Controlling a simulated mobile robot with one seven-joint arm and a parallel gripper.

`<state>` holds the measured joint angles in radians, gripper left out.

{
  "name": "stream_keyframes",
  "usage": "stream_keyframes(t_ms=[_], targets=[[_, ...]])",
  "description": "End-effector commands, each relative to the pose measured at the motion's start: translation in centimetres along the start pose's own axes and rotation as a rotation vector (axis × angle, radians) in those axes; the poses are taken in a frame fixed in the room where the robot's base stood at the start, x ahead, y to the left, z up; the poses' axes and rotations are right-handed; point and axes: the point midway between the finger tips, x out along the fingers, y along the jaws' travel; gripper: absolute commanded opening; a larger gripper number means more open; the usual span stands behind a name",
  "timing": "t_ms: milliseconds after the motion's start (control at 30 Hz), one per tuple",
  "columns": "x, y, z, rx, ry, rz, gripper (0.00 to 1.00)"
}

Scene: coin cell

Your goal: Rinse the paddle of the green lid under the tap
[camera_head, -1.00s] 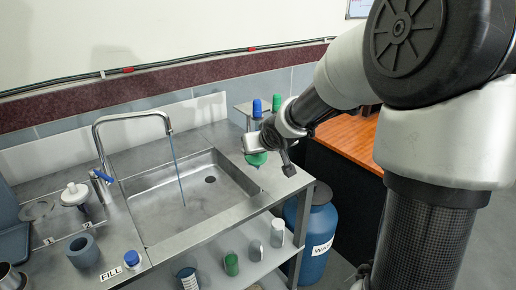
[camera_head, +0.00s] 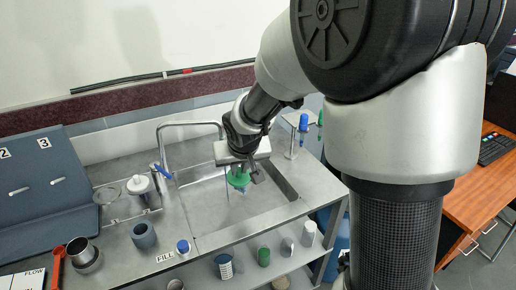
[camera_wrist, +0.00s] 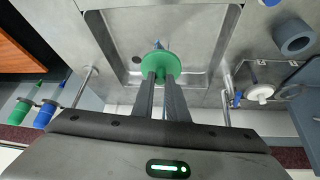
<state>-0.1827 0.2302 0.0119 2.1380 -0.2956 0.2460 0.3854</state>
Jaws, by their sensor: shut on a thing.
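My gripper (camera_head: 240,168) is shut on the green lid (camera_head: 238,180) and holds it over the sink basin (camera_head: 205,205). In the wrist view the lid (camera_wrist: 161,66) is a round green disc between my fingertips (camera_wrist: 160,78). A small bluish piece shows just past its rim; I cannot tell whether it is the paddle or water. The tap (camera_head: 190,125) arches from the back of the sink to just beside my wrist, which hides its outlet. Whether water runs onto the paddle cannot be seen. The tap's blue lever (camera_head: 162,172) is at its left.
Several containers, including a green one (camera_head: 264,256), stand on the shelf below.

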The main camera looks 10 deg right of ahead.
Motion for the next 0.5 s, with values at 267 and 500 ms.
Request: stream_keyframes(t_ms=[267,500], targets=[[-5.4,-3.0,1.3,0.024,-0.081,0.008,0.0],[-8.6,-4.2,2.3,0.048,-0.133,0.016,0.0]])
